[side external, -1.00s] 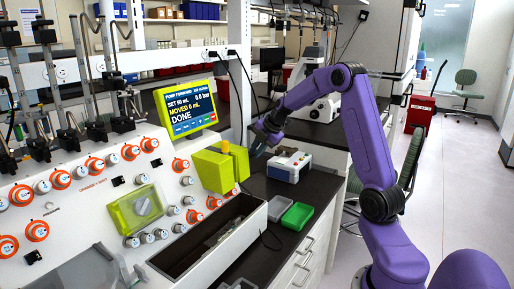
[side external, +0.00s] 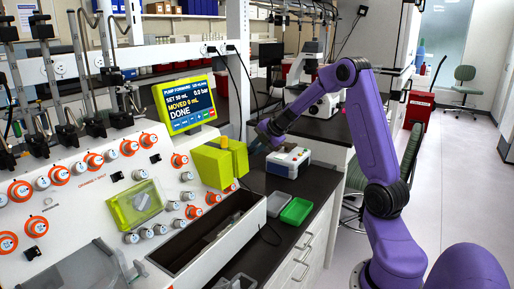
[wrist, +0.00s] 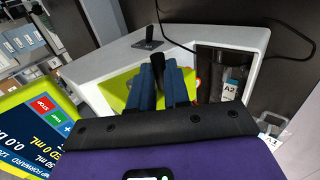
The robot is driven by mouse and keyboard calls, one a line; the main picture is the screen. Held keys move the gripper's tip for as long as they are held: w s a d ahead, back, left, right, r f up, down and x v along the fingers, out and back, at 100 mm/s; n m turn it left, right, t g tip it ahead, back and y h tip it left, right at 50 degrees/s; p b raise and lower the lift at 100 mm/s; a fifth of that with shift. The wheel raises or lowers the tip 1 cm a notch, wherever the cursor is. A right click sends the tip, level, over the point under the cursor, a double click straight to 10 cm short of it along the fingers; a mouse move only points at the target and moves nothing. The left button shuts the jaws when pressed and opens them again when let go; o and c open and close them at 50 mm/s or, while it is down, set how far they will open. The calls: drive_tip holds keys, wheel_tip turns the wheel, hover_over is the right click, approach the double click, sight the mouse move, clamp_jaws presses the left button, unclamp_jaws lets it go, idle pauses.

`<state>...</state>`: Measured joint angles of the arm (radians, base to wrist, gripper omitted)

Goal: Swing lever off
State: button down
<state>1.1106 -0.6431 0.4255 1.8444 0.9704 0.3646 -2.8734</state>
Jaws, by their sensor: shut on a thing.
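A yellow-green pump block (side external: 212,166) sits on the front of the white machine, below the screen. It also shows in the wrist view, partly hidden behind my fingers (wrist: 122,85). My gripper (side external: 258,141) is at the right side of this block. In the wrist view, my gripper (wrist: 160,72) has its two blue-grey fingers close together, with a dark rounded lever end (wrist: 157,66) at their tips. My gripper is shut on this lever. The lever's lower part is hidden by the fingers, and its exact angle cannot be told.
The screen (side external: 188,103) reads DONE. A white box with a blue base (side external: 288,163) and a green tray (side external: 296,211) stand on the dark bench near my gripper. A bottle labelled A2 (wrist: 232,92) stands in a recess to the right. A dark cable (wrist: 240,50) crosses nearby.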

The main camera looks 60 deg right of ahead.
drive_tip(key=shift+a, duration=0.1)
drive_tip(key=c, duration=1.1)
unclamp_jaws()
drive_tip(key=shift+s+r, duration=0.35)
drive_tip(key=shift+r, duration=0.15)
drive_tip(key=v, duration=1.6)
